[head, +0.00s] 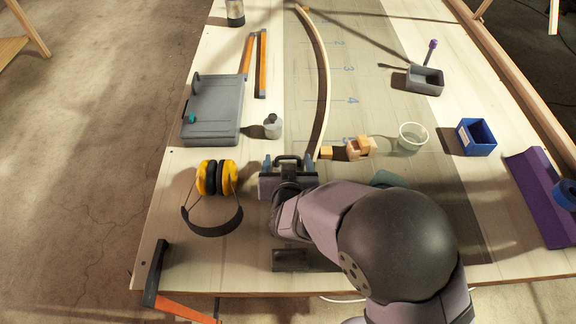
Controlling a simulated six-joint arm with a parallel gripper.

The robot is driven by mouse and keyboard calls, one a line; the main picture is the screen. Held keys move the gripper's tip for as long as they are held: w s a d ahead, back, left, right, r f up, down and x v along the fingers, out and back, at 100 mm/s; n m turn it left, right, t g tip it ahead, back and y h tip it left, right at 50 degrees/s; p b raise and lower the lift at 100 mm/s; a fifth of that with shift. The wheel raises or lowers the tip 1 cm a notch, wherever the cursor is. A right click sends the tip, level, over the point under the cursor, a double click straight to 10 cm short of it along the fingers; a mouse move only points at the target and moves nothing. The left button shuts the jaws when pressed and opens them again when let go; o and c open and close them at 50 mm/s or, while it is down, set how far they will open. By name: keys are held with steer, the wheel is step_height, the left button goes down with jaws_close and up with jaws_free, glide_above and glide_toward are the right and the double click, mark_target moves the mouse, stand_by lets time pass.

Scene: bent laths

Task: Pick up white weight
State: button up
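A small pale, whitish-grey piece with a dark top (273,126) stands upright on the table right of the grey case. It looks like the white weight, though it is too small to be sure. My gripper (287,163) is below it in the head view, apart from it. Its two fingertips show wide apart, with a dark loop between them, and I see nothing held. My arm hides part of the table at the lower right.
A grey case (213,110), orange-handled tool (262,65) and yellow earmuffs (217,180) lie left. A bent lath (325,70) runs up the middle, with wooden blocks (360,148) near its end. A clear cup (412,136), blue bin (476,137) and grey tray (425,79) stand right.

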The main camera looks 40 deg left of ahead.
steer(key=c, duration=1)
steer(key=shift+a+r, duration=0.1)
steer(key=shift+r, duration=0.05)
steer(key=c, duration=0.3)
step_height(320, 180, up, 10)
steer(key=shift+p, duration=0.55)
